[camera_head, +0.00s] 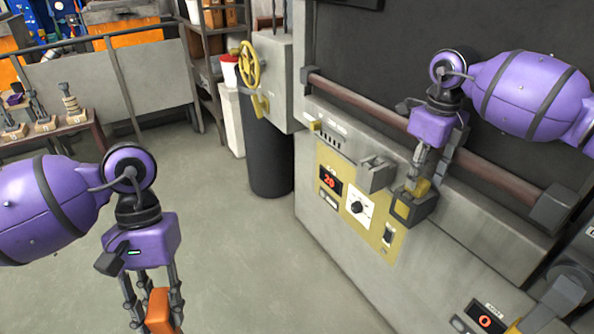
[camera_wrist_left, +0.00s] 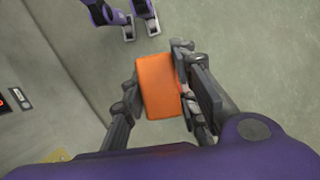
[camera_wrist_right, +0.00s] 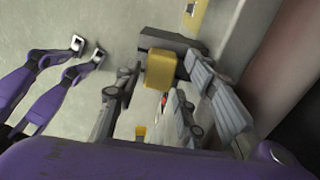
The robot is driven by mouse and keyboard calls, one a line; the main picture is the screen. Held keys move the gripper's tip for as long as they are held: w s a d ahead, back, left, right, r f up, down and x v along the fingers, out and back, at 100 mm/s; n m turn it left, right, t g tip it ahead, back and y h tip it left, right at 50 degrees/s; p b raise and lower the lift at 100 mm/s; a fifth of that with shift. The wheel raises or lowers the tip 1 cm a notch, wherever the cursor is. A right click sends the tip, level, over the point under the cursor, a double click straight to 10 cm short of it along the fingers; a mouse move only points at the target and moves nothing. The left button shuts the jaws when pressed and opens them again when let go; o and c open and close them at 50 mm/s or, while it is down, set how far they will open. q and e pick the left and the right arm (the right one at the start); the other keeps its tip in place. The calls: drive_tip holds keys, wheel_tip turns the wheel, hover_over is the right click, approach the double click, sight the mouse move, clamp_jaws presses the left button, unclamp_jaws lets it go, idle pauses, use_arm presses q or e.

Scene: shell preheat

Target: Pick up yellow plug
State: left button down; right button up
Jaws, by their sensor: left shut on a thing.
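The yellow plug (camera_head: 422,188) sits at a dark grey socket housing (camera_head: 418,208) on the machine front. My right gripper (camera_head: 418,176) is directly above it, fingers pointing down. In the right wrist view the plug (camera_wrist_right: 160,70) lies between and just beyond the spread fingertips, against the dark housing (camera_wrist_right: 185,46). A gap shows beside it, so the fingers look open around it; contact is hard to tell. My left gripper (camera_head: 153,305) is shut on an orange block (camera_head: 158,312), held above the floor. The block (camera_wrist_left: 160,85) also fills the jaws in the left wrist view.
The machine has a panel with a red display (camera_head: 329,181) and a dial (camera_head: 357,206), a grey bracket (camera_head: 376,172) left of the housing, and a reddish horizontal bar (camera_head: 400,122) behind. A yellow handwheel (camera_head: 249,66) stands farther back. The floor between the arms is clear.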

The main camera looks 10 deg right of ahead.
clamp_jaws()
drive_tip(key=shift+r, duration=0.1)
